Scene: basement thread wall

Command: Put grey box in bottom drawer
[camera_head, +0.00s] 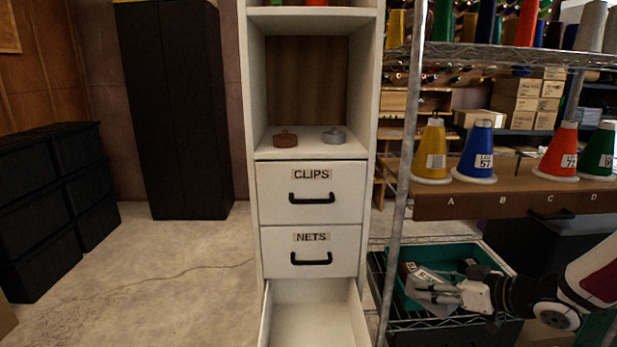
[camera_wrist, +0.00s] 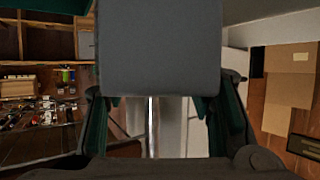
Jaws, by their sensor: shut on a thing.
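The grey box (camera_wrist: 160,48) fills the top middle of the wrist view, held between the two fingers of my gripper (camera_wrist: 160,112). In the head view my gripper (camera_head: 437,291) is at the lower right, in front of a green bin; the grey box is hard to make out there. The bottom drawer (camera_head: 312,318) of the white cabinet is pulled out, and the visible part of its inside is empty. Its front is cut off by the lower picture edge. My gripper is to the right of this drawer.
The CLIPS drawer (camera_head: 311,193) and NETS drawer (camera_head: 311,251) are shut. A metal shelf post (camera_head: 402,180) stands between the cabinet and my arm. The green bin (camera_head: 470,252) holds several items. Thread cones stand on the shelf above. The floor left of the cabinet is clear.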

